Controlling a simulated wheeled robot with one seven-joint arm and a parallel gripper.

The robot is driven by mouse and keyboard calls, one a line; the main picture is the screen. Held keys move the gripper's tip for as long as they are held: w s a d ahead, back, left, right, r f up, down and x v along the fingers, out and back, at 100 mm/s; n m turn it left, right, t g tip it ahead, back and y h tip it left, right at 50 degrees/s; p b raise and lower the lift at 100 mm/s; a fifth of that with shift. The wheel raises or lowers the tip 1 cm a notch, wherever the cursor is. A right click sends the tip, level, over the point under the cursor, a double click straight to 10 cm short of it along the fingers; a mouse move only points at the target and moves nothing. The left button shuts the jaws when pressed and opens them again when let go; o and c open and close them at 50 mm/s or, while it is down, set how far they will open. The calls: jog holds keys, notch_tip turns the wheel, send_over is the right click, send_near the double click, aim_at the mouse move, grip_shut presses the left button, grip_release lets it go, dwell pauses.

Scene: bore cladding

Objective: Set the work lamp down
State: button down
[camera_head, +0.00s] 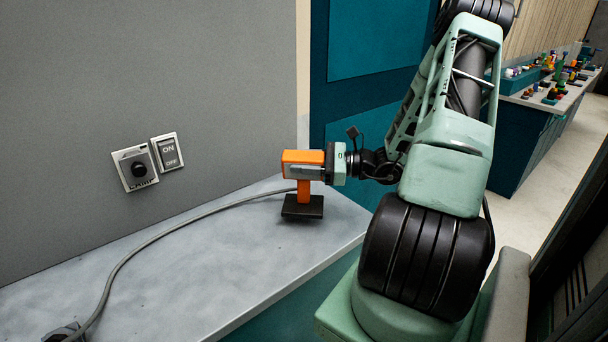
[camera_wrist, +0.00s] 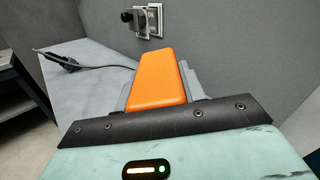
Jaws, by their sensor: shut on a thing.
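The work lamp (camera_head: 304,197) has an orange head, an orange post and a dark flat base. It is upright at the right end of the grey counter (camera_head: 255,253). Its base looks to be on or just above the counter; I cannot tell which. My gripper (camera_head: 312,172) is shut on the orange head from the right side. In the wrist view the orange head (camera_wrist: 158,78) lies between my grey fingers, and the post and base are hidden. A grey cable (camera_head: 150,241) runs from the lamp leftward along the counter.
A wall socket with a black plug (camera_head: 137,168) and an ON/OFF switch (camera_head: 168,152) are on the grey wall behind the counter. A dark plug end (camera_head: 62,334) lies at the counter's front left. The middle of the counter is clear apart from the cable.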

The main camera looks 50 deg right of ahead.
jog(key=shift+f, duration=1.85)
jog(key=c, duration=0.8)
grip_release()
jog(key=shift+c, duration=0.2)
jog(key=shift+s+d, duration=0.1)
jog(key=b+v, duration=0.2)
jog(key=v, duration=0.9)
jog(key=shift+s, duration=0.4)
jog(key=shift+d, duration=0.1)
